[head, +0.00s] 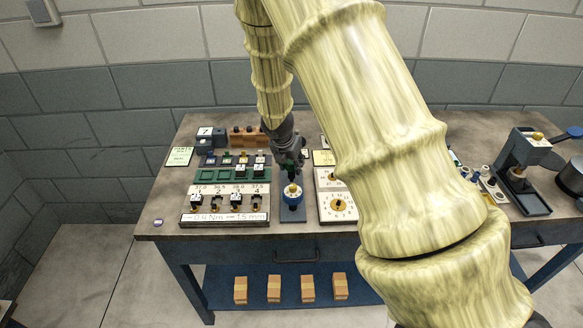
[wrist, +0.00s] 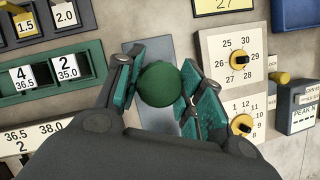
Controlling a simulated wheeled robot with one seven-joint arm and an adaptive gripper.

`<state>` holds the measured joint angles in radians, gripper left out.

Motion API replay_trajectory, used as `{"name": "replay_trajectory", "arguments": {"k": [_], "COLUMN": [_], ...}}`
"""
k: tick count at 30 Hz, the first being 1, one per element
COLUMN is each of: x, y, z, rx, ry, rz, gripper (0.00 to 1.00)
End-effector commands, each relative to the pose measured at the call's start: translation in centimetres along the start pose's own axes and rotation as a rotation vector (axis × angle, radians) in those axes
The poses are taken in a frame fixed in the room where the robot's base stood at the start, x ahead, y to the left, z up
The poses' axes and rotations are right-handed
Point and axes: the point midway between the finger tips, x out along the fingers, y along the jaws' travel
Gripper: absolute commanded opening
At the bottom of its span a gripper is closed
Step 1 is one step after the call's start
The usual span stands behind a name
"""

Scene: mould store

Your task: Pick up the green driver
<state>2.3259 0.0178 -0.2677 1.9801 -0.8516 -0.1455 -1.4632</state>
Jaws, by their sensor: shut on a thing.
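The green driver (wrist: 160,84) shows in the wrist view as a round green end between the two fingers. My gripper (wrist: 163,92) is shut on it, with one finger on each side. In the head view my gripper (head: 290,160) is above the bench, just behind a blue and white device with a yellow top (head: 292,192). The driver is hard to make out in the head view, and its lower part is hidden in the wrist view.
A green rack (head: 232,175) and a labelled white panel (head: 225,216) lie left of my gripper. A dial panel (head: 338,206) is close on the right. A press (head: 520,175) stands at the far right. Wooden blocks (head: 307,289) sit on the lower shelf.

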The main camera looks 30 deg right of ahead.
Motion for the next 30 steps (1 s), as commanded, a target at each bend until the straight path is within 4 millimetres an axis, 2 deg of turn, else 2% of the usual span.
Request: {"name": "replay_trajectory", "arguments": {"k": [15, 30], "x": [-6.2, -8.7], "y": [0.0, 0.0], "z": [2.6, 3.6], "rx": [0.003, 0.0], "ry": [0.0, 0.001], "rz": [0.003, 0.0], "gripper": [0.11, 0.11]}}
